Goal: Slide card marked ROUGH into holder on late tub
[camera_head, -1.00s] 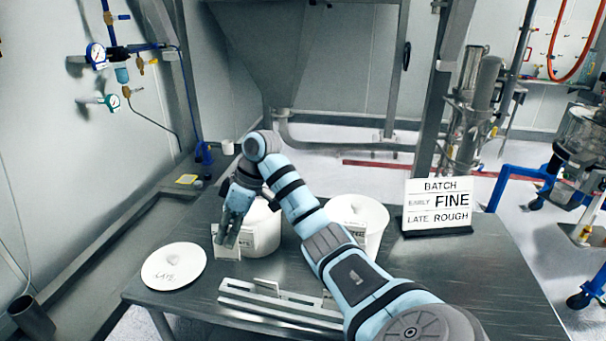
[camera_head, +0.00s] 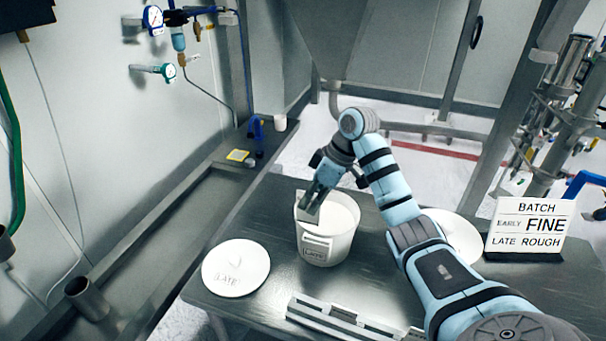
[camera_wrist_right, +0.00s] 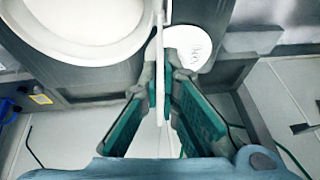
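The tub marked LATE (camera_head: 340,245) is white, open on top, and stands on the table. A label holder (camera_head: 317,242) is on its front, above the word LATE. My right gripper (camera_head: 314,203) is above the tub's front left rim, pointing down. It is shut on a white card (camera_head: 309,216), which is upright just above the holder; I cannot tell whether they touch. Its writing cannot be read. The right wrist view shows the card (camera_wrist_right: 160,45) edge-on between the fingertips (camera_wrist_right: 160,88), beside the tub (camera_wrist_right: 135,50). My left gripper is out of view.
A white lid marked LATE (camera_head: 236,268) lies left of the tub. A pale slotted rack (camera_head: 345,320) lies at the table's front. A sign (camera_head: 528,229) reads EARLY FINE, LATE ROUGH. Another white round thing (camera_head: 457,236) is partly behind my right arm.

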